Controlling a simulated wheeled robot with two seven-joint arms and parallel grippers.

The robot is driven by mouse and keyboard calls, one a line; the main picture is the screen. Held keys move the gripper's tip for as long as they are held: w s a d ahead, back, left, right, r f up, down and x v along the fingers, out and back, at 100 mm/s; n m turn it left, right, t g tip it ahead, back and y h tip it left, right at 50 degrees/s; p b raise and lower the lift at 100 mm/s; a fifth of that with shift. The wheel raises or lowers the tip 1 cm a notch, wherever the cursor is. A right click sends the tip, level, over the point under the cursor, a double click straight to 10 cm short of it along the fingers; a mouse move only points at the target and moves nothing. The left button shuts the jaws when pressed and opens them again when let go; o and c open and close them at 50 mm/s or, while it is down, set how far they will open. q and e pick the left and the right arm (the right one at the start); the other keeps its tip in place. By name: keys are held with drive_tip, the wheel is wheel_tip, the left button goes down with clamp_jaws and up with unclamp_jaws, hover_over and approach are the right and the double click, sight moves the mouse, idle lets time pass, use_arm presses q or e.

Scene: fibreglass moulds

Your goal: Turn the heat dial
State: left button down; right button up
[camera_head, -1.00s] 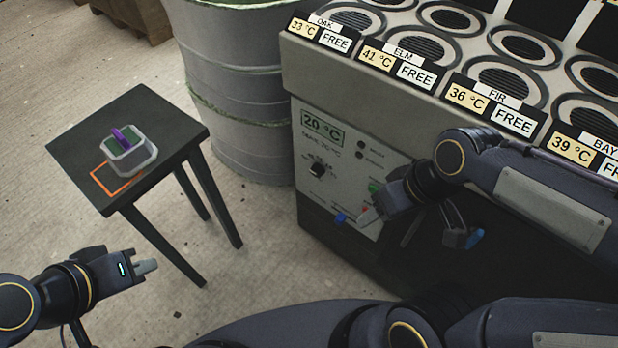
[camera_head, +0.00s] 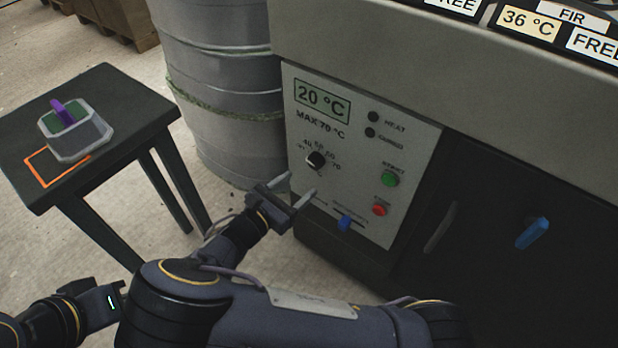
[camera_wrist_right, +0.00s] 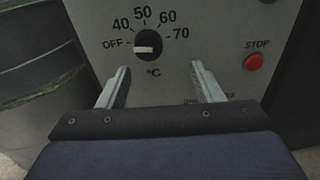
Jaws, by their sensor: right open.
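The heat dial (camera_head: 316,160) is a round black knob on the light control panel (camera_head: 301,226). In the right wrist view the dial (camera_wrist_right: 147,44) has its white mark by OFF, with 40 to 70 printed around it. My right gripper (camera_head: 295,190) is open and empty, just below and in front of the dial. In the right wrist view its fingers (camera_wrist_right: 160,69) are spread, with the dial above and between their tips; no contact shows.
The panel's display (camera_head: 322,100) reads 20 °C. A green START button (camera_head: 390,179), a red STOP button (camera_head: 379,209) and a blue switch (camera_head: 346,222) sit near the dial. A grey drum (camera_head: 215,70) stands left of the cabinet. A black stool (camera_head: 140,110) holds a small grey mould (camera_head: 90,137).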

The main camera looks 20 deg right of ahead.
sight(313, 164)
drive_tip(key=shift+n+t, duration=0.5)
drive_tip(key=shift+t, duration=0.1)
drive_tip(key=x, duration=0.2)
drive_tip(key=b+x, duration=0.1)
drive_tip(key=x, duration=0.1)
drive_tip(key=w+x, duration=0.1)
drive_tip(key=x, duration=0.2)
drive_tip(key=shift+a+b, duration=0.3)
drive_tip(key=shift+b, duration=0.05)
drive_tip(key=c, duration=1)
